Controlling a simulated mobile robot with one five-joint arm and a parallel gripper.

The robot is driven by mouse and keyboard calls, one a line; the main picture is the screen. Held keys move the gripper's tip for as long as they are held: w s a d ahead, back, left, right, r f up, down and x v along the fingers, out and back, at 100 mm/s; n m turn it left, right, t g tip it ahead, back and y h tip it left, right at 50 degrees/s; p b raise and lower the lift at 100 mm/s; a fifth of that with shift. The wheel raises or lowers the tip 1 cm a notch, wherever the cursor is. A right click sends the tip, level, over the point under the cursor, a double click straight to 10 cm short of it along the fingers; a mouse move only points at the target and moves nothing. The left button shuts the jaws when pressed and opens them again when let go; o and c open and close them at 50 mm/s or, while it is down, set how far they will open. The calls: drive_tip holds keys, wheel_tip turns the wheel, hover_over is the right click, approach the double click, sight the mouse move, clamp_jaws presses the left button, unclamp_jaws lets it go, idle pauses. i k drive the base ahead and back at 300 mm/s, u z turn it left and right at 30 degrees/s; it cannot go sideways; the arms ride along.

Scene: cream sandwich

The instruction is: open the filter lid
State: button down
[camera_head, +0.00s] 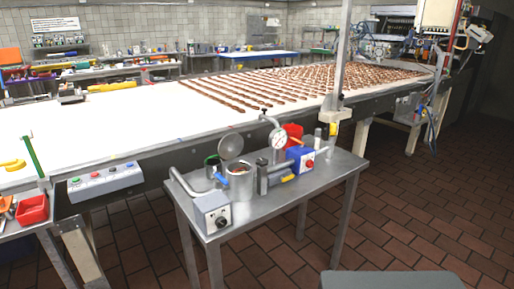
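A small metal filter pot (240,186) stands on the steel side table (318,180). A round grey lid (231,146) stands raised and tilted above the pot's back left edge, clear of its mouth. The pot's mouth shows, with something brownish inside. Whether the lid is hinged to the pot is too small to tell. My gripper is not in view.
A grey control box (213,213) with a dark knob, a round gauge (278,142) and a blue motor (300,158) crowd around the pot. The long white conveyor (130,120) runs behind. Tiled floor (400,215) is free at right.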

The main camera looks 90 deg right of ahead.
sight(230, 146)
drive_tip(key=k, duration=0.7)
drive_tip(key=u, duration=1.75)
drive_tip(key=i, duration=1.6)
drive_tip(key=z, duration=3.85)
drive_tip(key=i, duration=1)
drive_tip(key=z, duration=0.05)
